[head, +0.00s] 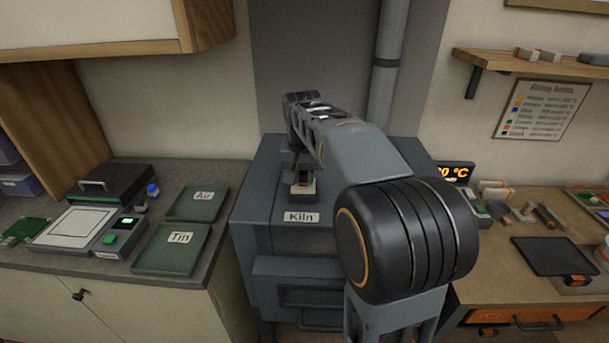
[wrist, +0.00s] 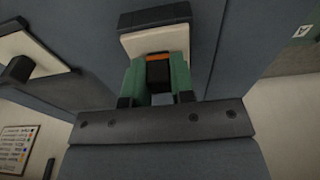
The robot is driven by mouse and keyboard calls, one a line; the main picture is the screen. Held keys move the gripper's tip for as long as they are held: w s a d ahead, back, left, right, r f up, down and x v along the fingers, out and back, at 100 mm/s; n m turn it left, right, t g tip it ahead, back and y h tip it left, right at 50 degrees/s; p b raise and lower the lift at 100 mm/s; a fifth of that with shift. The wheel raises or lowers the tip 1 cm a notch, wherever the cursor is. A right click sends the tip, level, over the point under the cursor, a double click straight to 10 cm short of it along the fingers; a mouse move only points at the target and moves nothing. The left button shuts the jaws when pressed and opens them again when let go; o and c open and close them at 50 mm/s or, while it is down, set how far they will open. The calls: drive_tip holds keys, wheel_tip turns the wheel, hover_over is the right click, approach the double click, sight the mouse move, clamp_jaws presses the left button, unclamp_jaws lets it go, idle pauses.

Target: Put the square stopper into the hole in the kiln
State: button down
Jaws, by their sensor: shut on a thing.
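The kiln (head: 285,240) is a large blue-grey box in the middle of the head view, labelled on its front edge. My gripper (head: 303,180) is over the kiln's top, reaching down from my arm. In the wrist view my gripper (wrist: 157,80) has green fingers shut on the black, orange-banded handle of a pale square block, the stopper (wrist: 155,42). A dark patch (wrist: 155,17) lies along the block's far edge; I cannot tell whether it is the hole. Whether the stopper touches the kiln is unclear. My arm hides part of the kiln's top.
A second pale plate with a black knob (wrist: 18,70) is at the left of the wrist view. Green trays (head: 172,250) lie on the left counter. A temperature display (head: 455,173) and a cluttered workbench (head: 500,255) stand on the right. A pipe (head: 388,60) rises behind the kiln.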

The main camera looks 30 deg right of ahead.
drive_tip(key=c, duration=0.9)
unclamp_jaws()
drive_tip(key=shift+r, duration=0.1)
wheel_tip(320, 180, up, 4)
drive_tip(key=p, duration=0.4)
drive_tip(key=shift+r, duration=1.4)
